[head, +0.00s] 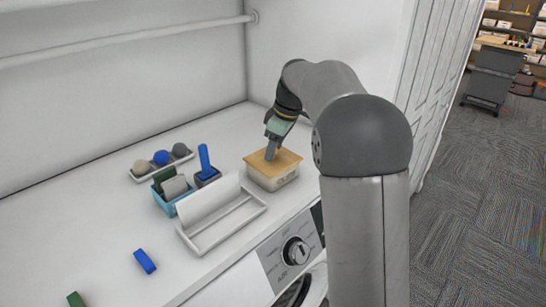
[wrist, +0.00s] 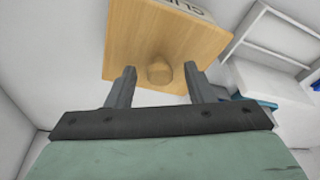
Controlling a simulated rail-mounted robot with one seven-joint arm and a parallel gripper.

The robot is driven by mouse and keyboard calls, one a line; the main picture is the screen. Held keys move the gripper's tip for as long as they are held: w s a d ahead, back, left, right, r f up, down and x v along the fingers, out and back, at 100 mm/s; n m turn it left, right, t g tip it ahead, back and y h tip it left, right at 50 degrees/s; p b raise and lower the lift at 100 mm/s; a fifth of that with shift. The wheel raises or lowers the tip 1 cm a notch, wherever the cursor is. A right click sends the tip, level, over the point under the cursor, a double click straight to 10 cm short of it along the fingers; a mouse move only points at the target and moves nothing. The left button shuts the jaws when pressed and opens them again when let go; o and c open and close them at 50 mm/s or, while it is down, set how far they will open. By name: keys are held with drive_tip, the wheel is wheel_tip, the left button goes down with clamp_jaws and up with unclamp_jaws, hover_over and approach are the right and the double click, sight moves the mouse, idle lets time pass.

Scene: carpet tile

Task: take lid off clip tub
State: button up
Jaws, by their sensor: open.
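The clip tub (head: 273,180) is a pale box on the white counter, right of the white open case. Its wooden lid (head: 283,164) lies on top of it. In the wrist view the tan lid (wrist: 150,35) fills the upper middle, with a round wooden knob (wrist: 160,73) near its middle and part of the tub's lettered side (wrist: 188,8) beyond. My gripper (head: 271,155) points down at the lid in the head view. In the wrist view its two open fingers (wrist: 158,85) stand on either side of the knob, with gaps; whether they touch the lid is unclear.
A white open case (head: 222,222), a blue bin (head: 163,200), a dark holder with a blue item (head: 206,165) and a tray of balls (head: 138,176) stand left of the tub. A blue block (head: 145,261) and a green block (head: 75,299) lie at front left. Bare counter lies behind the tub.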

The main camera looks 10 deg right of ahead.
drive_tip(key=shift+a+f, duration=0.1)
drive_tip(key=shift+f, duration=0.15)
drive_tip(key=c, duration=1)
